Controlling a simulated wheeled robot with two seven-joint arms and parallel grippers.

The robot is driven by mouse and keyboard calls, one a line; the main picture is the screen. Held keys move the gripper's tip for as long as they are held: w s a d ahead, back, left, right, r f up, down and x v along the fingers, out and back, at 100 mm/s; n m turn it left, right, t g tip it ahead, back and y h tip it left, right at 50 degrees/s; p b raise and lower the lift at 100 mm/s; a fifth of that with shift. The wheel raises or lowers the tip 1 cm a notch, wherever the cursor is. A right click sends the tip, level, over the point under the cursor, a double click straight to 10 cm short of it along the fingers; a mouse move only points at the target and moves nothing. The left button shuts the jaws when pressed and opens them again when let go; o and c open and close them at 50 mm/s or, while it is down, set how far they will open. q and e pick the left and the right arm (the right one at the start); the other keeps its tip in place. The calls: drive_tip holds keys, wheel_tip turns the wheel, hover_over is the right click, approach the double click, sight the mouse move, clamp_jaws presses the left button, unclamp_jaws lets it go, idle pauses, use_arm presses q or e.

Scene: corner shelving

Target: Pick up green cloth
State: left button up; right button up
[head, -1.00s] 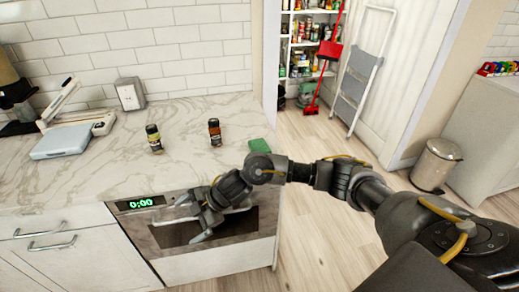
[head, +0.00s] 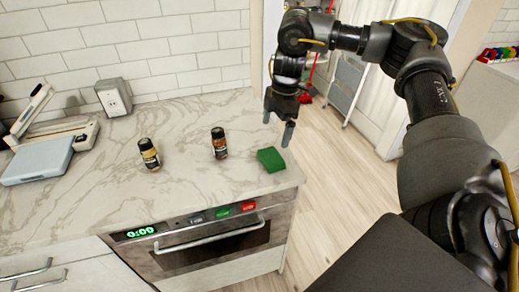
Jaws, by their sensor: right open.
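The green cloth (head: 271,160) lies flat on the marble counter (head: 200,195), near its right front corner. It looks like a small folded green pad. My right gripper (head: 277,127) hangs above and slightly behind the cloth with its fingers pointing down. The fingers are apart and hold nothing. They are not touching the cloth. My left gripper does not show.
Two spice jars stand on the counter left of the cloth: one dark with an orange-brown label (head: 219,143), one with a yellowish label (head: 149,154). A blue-grey scale (head: 38,161) sits far left. An oven (head: 205,240) is below. Open floor lies right of the counter.

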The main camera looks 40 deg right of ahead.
sight(272, 156)
drive_tip(key=shift+s+f+b, duration=0.35)
drive_tip(key=shift+s+f, duration=0.15)
drive_tip(key=shift+f, duration=0.4)
drive_tip(key=shift+w+a+f, duration=0.1)
drive_tip(key=shift+w+f, duration=0.05)
drive_tip(key=shift+f, duration=0.5)
drive_tip(key=shift+w+a+f, duration=0.1)
drive_tip(key=shift+w+f, duration=0.05)
drive_tip(key=shift+f, duration=0.75)
drive_tip(key=shift+s+a+f+b, duration=0.1)
drive_tip(key=shift+f+b, duration=0.25)
wheel_tip(272, 156, down, 4)
drive_tip(key=shift+a+f, duration=0.15)
drive_tip(key=shift+f, duration=0.1)
drive_tip(key=c, duration=0.8)
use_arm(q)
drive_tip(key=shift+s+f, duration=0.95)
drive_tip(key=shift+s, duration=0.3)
